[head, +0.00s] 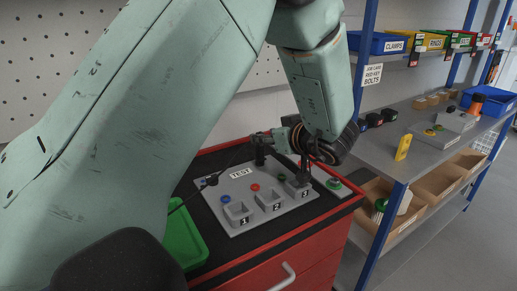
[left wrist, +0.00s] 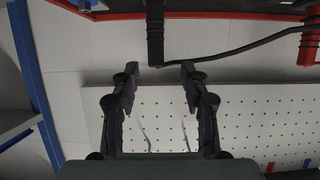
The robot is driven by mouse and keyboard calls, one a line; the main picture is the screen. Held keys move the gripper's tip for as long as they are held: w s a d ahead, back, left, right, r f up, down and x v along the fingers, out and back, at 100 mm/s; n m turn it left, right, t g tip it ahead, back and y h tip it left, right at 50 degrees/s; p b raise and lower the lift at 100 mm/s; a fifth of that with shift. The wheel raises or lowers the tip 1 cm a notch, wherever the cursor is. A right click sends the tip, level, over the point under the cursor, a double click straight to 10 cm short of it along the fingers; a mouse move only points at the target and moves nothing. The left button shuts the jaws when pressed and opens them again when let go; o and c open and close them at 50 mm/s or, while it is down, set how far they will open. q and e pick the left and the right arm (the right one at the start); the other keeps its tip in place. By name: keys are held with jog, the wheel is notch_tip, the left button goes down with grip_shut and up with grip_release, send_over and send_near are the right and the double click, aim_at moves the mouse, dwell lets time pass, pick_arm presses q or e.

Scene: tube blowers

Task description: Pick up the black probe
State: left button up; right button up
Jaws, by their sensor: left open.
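The black probe (left wrist: 155,30) stands out as an upright dark bar at the top of the left wrist view, with a black cable running off to the right. In the head view a dark upright piece, seemingly the probe (head: 260,155), stands at the back edge of the grey test panel (head: 215,193). My left gripper (head: 257,138) reaches left over the panel's back edge, near the top of that piece. In the left wrist view its two fingers (left wrist: 160,66) are apart and empty. The probe's end lies in line with the gap; contact cannot be told. My right gripper is not in view.
The panel, with numbered pockets and coloured buttons, sits on a red cabinet (head: 290,268). A green tray (head: 184,240) lies at its left. A pegboard wall (head: 60,50) stands behind. Shelving with a blue post (head: 378,225) and several bins stands at the right.

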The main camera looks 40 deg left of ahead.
aim_at(260, 132)
pick_arm(q)
jog(key=x, duration=0.1)
jog(key=b+x, duration=0.1)
jog(key=x, duration=0.1)
jog(key=shift+w+a+f, duration=0.2)
jog(key=shift+w+f, duration=0.15)
jog(key=shift+a, duration=0.4)
jog(key=shift+w+a, duration=0.1)
jog(key=shift+a, duration=0.05)
jog(key=shift+c, duration=0.2)
jog(key=shift+c, duration=2.3)
grip_shut()
